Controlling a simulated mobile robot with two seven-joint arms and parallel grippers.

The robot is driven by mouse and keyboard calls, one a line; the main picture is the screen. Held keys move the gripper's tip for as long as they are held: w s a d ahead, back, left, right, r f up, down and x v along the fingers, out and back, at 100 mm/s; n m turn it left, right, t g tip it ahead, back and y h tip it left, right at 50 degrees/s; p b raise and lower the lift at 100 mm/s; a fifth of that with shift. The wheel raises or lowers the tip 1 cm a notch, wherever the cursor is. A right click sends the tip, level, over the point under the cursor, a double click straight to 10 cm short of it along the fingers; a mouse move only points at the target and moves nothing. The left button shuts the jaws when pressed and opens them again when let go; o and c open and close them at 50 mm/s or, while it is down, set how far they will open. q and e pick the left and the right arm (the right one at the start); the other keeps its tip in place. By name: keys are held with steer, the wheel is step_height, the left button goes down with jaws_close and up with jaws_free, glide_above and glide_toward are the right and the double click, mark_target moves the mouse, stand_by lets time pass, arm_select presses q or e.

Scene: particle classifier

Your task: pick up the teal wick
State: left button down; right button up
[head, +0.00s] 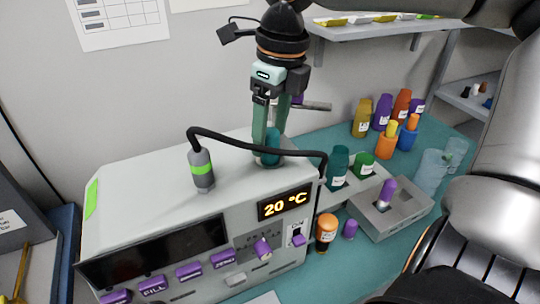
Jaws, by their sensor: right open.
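My right gripper (270,138) points down over the back of the white machine (180,205). Its two green fingers are apart. A short teal piece (271,159), probably the teal wick, shows low between the fingertips, at the machine's top. The fingers partly cover it, and I cannot tell whether they touch it. A larger teal bottle (338,166) with a white label stands to the right of the machine. My left gripper is not in view.
A black cable arcs from a grey probe (201,170) across the machine top, in front of the fingertips. A grey block (391,212) holds a purple piece. Several coloured containers stand behind it, below a wall shelf (385,28).

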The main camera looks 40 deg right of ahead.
steer(key=shift+f, duration=0.45)
jaws_close()
stand_by(0.3)
stand_by(0.8)
